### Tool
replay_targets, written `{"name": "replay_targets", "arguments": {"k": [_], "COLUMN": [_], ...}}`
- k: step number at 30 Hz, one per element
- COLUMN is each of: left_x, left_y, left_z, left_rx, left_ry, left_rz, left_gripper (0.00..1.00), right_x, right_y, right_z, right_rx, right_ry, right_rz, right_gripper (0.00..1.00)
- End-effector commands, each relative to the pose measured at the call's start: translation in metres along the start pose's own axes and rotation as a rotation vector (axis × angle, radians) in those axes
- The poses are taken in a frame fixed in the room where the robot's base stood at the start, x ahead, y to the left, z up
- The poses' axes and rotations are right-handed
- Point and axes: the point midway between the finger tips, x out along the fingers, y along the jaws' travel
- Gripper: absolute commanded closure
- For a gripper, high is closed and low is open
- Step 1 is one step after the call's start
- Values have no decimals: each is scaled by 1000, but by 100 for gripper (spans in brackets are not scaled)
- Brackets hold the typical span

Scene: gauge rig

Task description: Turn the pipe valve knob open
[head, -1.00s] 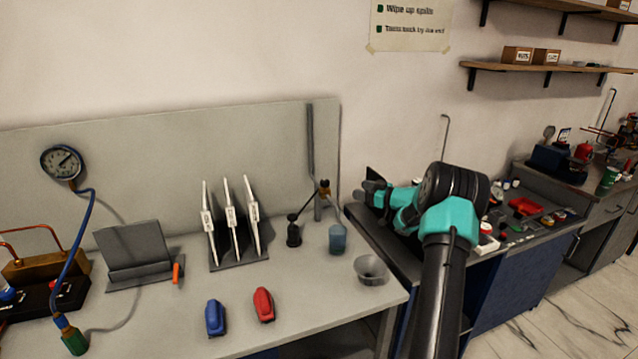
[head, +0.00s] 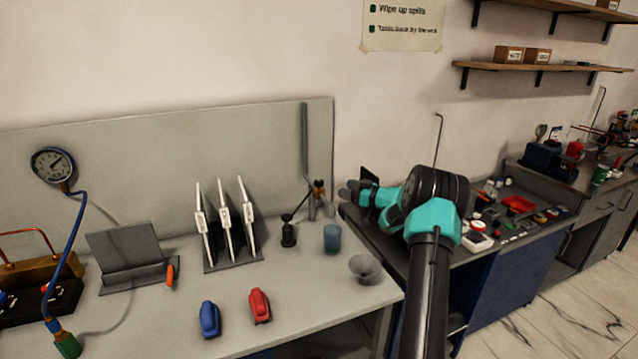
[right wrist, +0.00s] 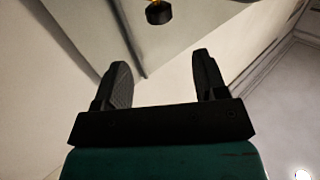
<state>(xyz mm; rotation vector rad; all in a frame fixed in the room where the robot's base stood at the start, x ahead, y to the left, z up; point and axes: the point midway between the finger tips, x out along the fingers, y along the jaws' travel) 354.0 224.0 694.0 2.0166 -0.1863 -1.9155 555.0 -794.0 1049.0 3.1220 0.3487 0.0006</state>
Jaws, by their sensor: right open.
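A small brass-coloured fitting with a dark knob (head: 319,186) stands at the right end of the grey back panel, beside a vertical grey pipe (head: 305,140). It looks like the pipe valve, but it is too small to be sure. In the right wrist view a black faceted knob (right wrist: 158,12) with a yellow part behind it shows at the top edge, partly cut off. My right gripper (head: 356,184) is to the right of the fitting and apart from it. In the right wrist view its fingers (right wrist: 160,66) are spread and empty. My left gripper is not in view.
Red (head: 259,306) and blue (head: 209,319) handled items lie in front. A gauge (head: 52,165) with a blue hose is at left.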

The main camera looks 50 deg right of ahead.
Motion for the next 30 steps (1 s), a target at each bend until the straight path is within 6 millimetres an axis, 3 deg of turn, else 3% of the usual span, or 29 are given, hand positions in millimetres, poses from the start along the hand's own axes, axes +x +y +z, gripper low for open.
{"name": "replay_targets", "arguments": {"k": [18,24,30], "left_x": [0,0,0], "left_y": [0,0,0], "left_z": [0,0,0], "left_rx": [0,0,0], "left_ry": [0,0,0], "left_rz": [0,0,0], "left_gripper": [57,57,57], "right_x": [104,121,123], "right_y": [0,0,0], "right_z": [1,0,0], "right_rx": [0,0,0], "right_ry": [0,0,-1], "right_rz": [-1,-1,0], "right_gripper": [34,34,34]}}
